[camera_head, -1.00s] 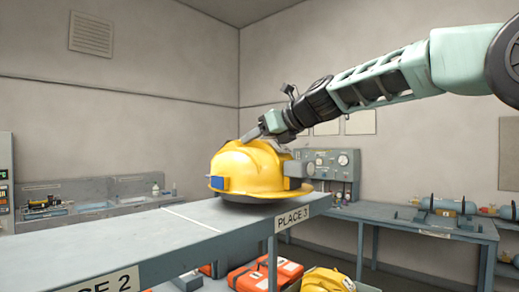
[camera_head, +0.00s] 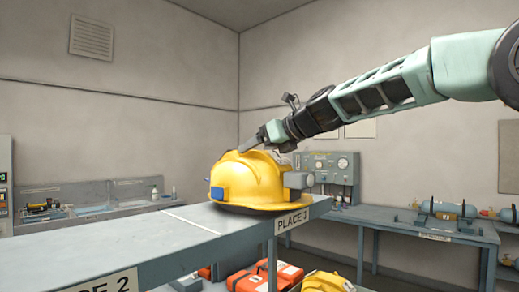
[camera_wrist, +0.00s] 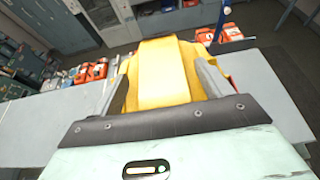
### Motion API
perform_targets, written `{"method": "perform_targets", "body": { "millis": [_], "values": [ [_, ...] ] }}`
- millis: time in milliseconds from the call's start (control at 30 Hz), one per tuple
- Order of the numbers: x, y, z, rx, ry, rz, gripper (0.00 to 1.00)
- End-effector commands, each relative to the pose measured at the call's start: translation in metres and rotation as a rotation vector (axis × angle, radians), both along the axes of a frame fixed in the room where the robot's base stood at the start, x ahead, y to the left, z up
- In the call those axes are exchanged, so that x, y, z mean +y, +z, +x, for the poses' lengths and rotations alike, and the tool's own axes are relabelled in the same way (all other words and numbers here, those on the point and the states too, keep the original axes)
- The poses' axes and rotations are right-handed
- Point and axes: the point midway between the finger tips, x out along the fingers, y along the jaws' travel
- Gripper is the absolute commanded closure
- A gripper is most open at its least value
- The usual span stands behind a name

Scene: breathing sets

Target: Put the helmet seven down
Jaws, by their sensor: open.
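A yellow helmet (camera_head: 255,181) sits on the bench top (camera_head: 150,232) at its right end, above the label PLACE 3 (camera_head: 292,220). It looks upright, with a blue piece on its left and a grey piece on its right. Its number is not readable. My gripper (camera_head: 265,143) is at the helmet's top. In the wrist view my gripper (camera_wrist: 165,82) is open, with one finger on each side of the helmet's raised crest (camera_wrist: 163,75). I cannot tell whether the fingers touch the shell.
Orange cases (camera_head: 265,277) and another yellow helmet (camera_head: 327,282) are below the bench. A side table (camera_head: 410,226) with blue cylinders (camera_head: 447,208) stands at the right. A gauge panel (camera_head: 330,167) is behind the helmet. The bench left of the helmet is clear.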

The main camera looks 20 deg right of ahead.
Motion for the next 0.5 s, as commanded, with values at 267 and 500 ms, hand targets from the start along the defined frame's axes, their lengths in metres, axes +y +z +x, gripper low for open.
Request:
{"method": "perform_targets", "body": {
  "millis": [267,500],
  "values": [
    [-0.028,0.017,-0.040,-0.006,-0.005,-0.002,0.22],
    [-0.050,0.035,-0.074,-0.004,-0.003,-0.002,0.22]
  ]
}}
